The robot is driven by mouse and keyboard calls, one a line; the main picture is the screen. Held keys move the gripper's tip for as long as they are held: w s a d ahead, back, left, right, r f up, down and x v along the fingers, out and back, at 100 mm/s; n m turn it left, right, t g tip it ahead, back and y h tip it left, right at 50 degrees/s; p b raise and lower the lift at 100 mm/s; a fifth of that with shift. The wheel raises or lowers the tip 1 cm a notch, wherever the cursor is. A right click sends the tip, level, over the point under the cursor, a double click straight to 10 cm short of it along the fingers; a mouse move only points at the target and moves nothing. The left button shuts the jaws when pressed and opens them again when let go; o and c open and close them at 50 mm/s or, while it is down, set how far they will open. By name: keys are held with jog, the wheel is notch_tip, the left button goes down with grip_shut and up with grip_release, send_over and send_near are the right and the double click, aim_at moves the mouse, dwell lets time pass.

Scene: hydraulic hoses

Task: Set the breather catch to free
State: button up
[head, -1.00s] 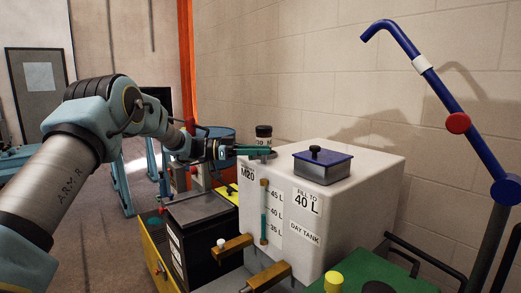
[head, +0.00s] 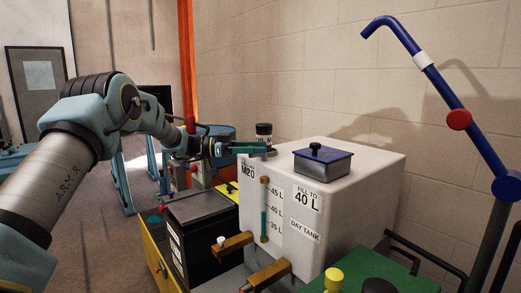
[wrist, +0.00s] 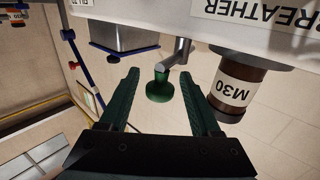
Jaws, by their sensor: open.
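A small catch with a dark green knob (wrist: 160,86) on a grey metal arm (wrist: 178,52) shows in the wrist view, below a white edge with a "BREATHER" label (wrist: 265,12). My gripper (wrist: 164,80) is open, with one dark green finger on each side of the knob and a gap to both. Beside the right finger is a brown cylinder with an "M30" label (wrist: 236,88). In the head view my gripper (head: 250,148) is at the back left top edge of the white day tank (head: 345,205), by the dark-capped cylinder (head: 264,133). The catch is not clear there.
A blue-lidded box (head: 323,160) stands on top of the tank. A black box (head: 200,235) and brass-coloured fittings (head: 268,275) are in front of it. A blue bent pipe (head: 440,95) rises at the right, near the block wall.

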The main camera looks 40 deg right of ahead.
jog(key=b+v, duration=0.3)
jog(key=v, duration=0.6)
jog(key=shift+w+a, duration=0.2)
jog(key=shift+a, duration=0.05)
